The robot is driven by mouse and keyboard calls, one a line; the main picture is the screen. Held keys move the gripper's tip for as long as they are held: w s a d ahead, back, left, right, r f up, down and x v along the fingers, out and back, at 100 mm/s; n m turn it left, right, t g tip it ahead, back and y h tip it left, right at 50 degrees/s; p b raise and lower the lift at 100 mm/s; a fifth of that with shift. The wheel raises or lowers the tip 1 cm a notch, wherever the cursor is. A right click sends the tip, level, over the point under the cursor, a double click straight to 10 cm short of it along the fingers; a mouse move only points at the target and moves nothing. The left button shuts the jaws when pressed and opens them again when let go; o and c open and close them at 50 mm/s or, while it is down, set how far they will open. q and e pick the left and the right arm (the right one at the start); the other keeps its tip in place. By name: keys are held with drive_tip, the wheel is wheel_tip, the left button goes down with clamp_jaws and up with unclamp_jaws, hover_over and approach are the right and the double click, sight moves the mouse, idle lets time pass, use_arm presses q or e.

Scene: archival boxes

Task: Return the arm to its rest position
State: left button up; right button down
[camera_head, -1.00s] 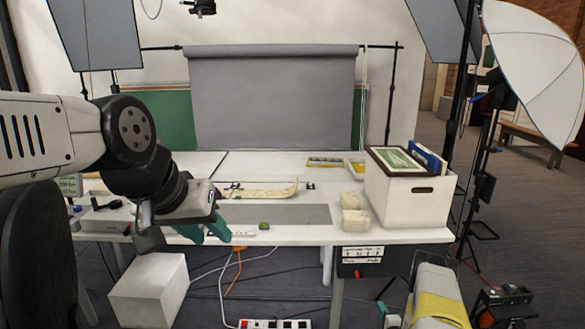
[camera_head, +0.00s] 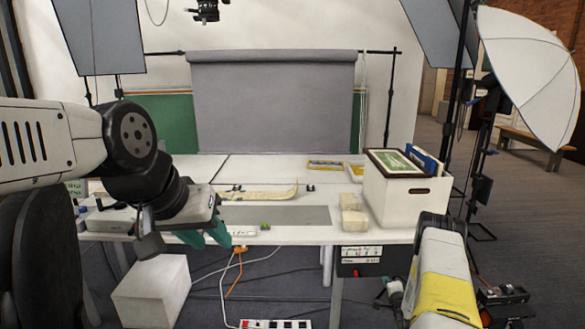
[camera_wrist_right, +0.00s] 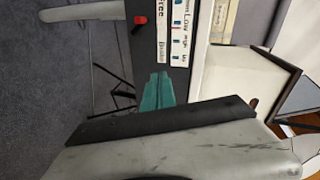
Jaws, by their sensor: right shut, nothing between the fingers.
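My right gripper (camera_wrist_right: 157,92) shows in the right wrist view with its teal fingers pressed together and nothing between them. In the head view my right arm (camera_head: 445,275), white with a yellow band, stands at the lower right, in front of the table's right end. My left gripper (camera_head: 205,236) hangs at the table's front left edge. Its two teal fingers are apart and no object shows between them.
The white table (camera_head: 290,236) carries a white box (camera_head: 400,202) of framed pictures at its right end. A black case with labels (camera_head: 360,262) hangs below the front edge. A white block (camera_head: 150,290) stands on the floor at left. A white umbrella (camera_head: 535,75) stands at right.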

drive_tip(key=w+a+r+n+g, duration=0.1)
drive_tip(key=a+r+n+g, duration=0.15)
drive_tip(key=r, duration=1.25)
drive_tip(key=w+a+r+n+g, duration=0.1)
drive_tip(key=r+n, duration=0.2)
drive_tip(key=r, duration=1.2)
drive_tip(key=s+a+r+n+g, duration=0.1)
drive_tip(key=s+a+r+n, duration=0.1)
drive_tip(key=s+a+r, duration=0.4)
drive_tip(key=s+a+r+n, duration=0.1)
drive_tip(key=s+r, duration=0.3)
drive_tip(key=r, duration=0.3)
drive_tip(key=s+a+r+n+g+y, duration=0.1)
drive_tip(key=s+a+r+n, duration=0.1)
drive_tip(key=s, duration=0.8)
drive_tip(key=s+a+r+n+g+y, duration=0.1)
drive_tip(key=s+a, duration=0.4)
drive_tip(key=s, duration=0.6)
drive_tip(key=s+a+r+n+g, duration=0.2)
drive_tip(key=s+a+r+n, duration=0.1)
drive_tip(key=s, duration=0.8)
drive_tip(key=shift+a+r+n+y, duration=0.25)
drive_tip(key=shift+a+n+y, duration=0.15)
drive_tip(key=shift+a+n, duration=0.45)
